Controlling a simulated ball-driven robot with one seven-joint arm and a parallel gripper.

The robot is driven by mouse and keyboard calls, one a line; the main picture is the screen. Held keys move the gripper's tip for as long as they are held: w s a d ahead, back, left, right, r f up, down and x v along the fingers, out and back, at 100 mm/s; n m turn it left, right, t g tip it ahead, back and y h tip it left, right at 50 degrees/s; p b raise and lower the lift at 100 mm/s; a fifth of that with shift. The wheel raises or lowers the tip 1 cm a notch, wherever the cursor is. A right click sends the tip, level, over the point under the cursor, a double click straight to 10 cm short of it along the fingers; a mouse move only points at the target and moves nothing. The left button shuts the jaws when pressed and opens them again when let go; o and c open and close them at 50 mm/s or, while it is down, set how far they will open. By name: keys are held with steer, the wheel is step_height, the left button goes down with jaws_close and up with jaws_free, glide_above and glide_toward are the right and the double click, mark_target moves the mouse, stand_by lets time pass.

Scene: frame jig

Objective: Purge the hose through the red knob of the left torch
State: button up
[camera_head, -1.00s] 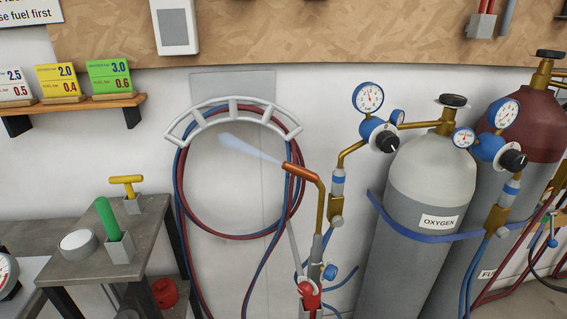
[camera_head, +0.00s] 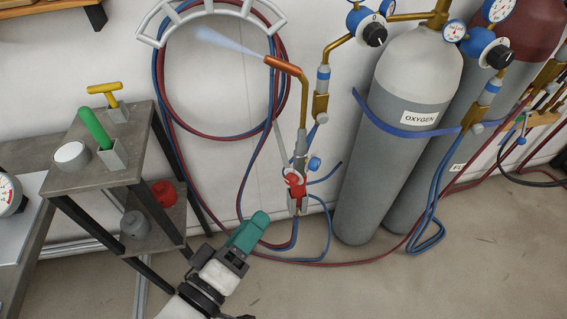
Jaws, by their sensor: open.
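The left torch (camera_head: 303,110) stands upright in a holder, its copper tip (camera_head: 283,64) pointing up and left. A pale bluish plume (camera_head: 222,43) comes out of the tip. The red knob (camera_head: 292,180) is low on the torch, at its left front, and a blue knob (camera_head: 314,164) is on its right side. My gripper (camera_head: 252,228) has teal fingers and is open, below and left of the red knob. It appears apart from the knob. The gap between its fingers is hard to see from here.
A grey stand (camera_head: 99,176) with a green-handled tool (camera_head: 95,128) and a yellow-handled tool (camera_head: 104,88) is at the left. The oxygen cylinder (camera_head: 384,160) stands at the right. Red and blue hoses (camera_head: 285,110) hang on a wall rack (camera_head: 210,7) and run along the floor.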

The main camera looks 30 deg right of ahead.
mark_target(290, 182)
steer(key=w+d+n+p, duration=0.1)
steer(key=d+n+p, duration=0.2)
steer(key=n, duration=0.3)
steer(key=w+d+n+p, duration=0.2)
steer(key=d+n+p, duration=0.1)
steer(key=n+p, duration=0.3)
steer(key=w+d+n+p, duration=0.1)
steer(key=d+n+p, duration=0.2)
steer(key=n, duration=0.4)
steer(key=shift+w+d+f+h+p, duration=0.2)
steer(key=shift+w+d+h+p, duration=0.15)
steer(key=shift+p, duration=0.4)
steer(key=shift+c, duration=0.4)
jaws_close()
